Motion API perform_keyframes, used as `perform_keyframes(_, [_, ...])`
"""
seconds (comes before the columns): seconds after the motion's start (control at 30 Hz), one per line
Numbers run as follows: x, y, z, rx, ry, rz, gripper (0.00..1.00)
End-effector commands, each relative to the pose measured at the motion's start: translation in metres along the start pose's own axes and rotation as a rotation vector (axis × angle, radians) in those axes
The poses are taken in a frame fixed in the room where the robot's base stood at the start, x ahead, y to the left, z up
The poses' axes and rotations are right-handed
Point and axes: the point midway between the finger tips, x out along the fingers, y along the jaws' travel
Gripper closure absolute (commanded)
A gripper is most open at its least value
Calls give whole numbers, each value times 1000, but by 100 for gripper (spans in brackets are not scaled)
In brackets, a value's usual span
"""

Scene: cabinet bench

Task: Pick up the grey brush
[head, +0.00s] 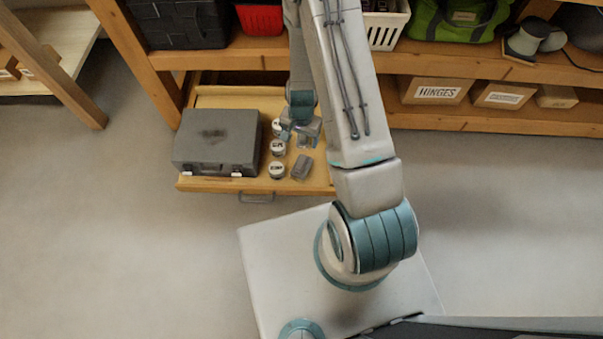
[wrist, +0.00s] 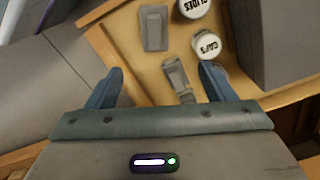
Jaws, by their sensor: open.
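My gripper (head: 301,140) is open, pointing down over the pulled-out wooden drawer (head: 225,186). In the wrist view, my gripper's fingers (wrist: 160,84) stand wide apart with nothing held. A narrow grey item with a wider end (wrist: 176,76) lies on the drawer floor, beyond and between the fingertips, closer to the right one. A second grey, blocky item (wrist: 154,28) lies farther up in that view; in the head view it shows (head: 302,167) near the drawer front. Both are small; I cannot tell for sure which is the grey brush.
White-lidded jars (head: 277,170) stand in a row left of the grey items; two lids read GLIDES (wrist: 193,7) and CAPS (wrist: 206,43). A dark grey case (head: 217,140) fills the drawer's left side. A wooden shelf (head: 450,66) runs above and behind the drawer.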

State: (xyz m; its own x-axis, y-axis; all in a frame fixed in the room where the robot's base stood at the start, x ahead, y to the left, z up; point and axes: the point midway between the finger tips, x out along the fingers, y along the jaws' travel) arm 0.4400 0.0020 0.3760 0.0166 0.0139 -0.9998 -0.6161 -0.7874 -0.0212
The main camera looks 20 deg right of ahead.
Motion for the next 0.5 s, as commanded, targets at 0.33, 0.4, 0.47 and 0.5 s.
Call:
perform_keyframes(0.33, [74,10,6,47,-6,24,24])
perform_keyframes(0.4, [88,10,6,47,-6,24,24])
perform_keyframes(0.47, [101,11,6,47,-7,24,24])
perform_keyframes(0.5, [108,11,6,47,-7,24,24])
